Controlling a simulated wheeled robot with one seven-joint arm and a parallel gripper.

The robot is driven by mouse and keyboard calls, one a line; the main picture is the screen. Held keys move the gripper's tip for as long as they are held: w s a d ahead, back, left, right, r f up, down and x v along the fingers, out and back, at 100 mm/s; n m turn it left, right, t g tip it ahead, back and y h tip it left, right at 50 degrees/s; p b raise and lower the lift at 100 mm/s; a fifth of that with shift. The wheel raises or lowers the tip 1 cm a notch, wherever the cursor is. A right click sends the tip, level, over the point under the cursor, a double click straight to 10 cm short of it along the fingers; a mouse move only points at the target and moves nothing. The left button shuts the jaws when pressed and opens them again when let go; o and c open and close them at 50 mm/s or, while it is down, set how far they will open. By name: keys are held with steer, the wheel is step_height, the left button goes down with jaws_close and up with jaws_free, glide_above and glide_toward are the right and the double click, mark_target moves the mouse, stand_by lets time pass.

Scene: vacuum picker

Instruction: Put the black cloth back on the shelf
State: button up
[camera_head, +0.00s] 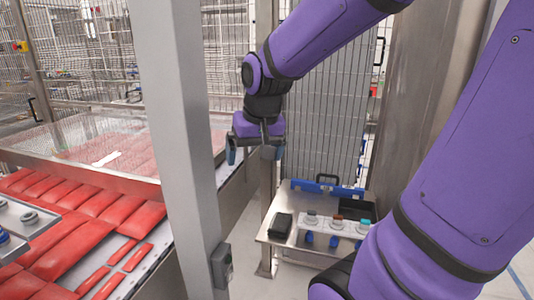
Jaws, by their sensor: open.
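My gripper (256,154) hangs below the purple arm near the middle of the view, fingers pointing down and apart. I see nothing between them. It is in the air beside the grey post, above and left of the shelf. The metal shelf (264,236) stands low at centre right. A small dark block-shaped item (280,225) lies on its left part; it may be the folded black cloth, but I cannot be sure. Another dark item (354,208) sits at the shelf's back right, partly hidden by other things.
A thick grey post (183,130) stands left of my gripper. Red packs (90,215) cover the conveyor at left.

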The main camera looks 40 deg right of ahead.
steer(key=s+a+r+n+t, duration=0.1)
steer(key=s+a+r+n, duration=0.3)
steer(key=s, duration=0.7)
steer(key=shift+a+r+t, duration=0.4)
steer(key=shift+a+r, duration=0.3)
steer(key=shift+a, duration=0.45)
steer(key=shift+w, duration=0.1)
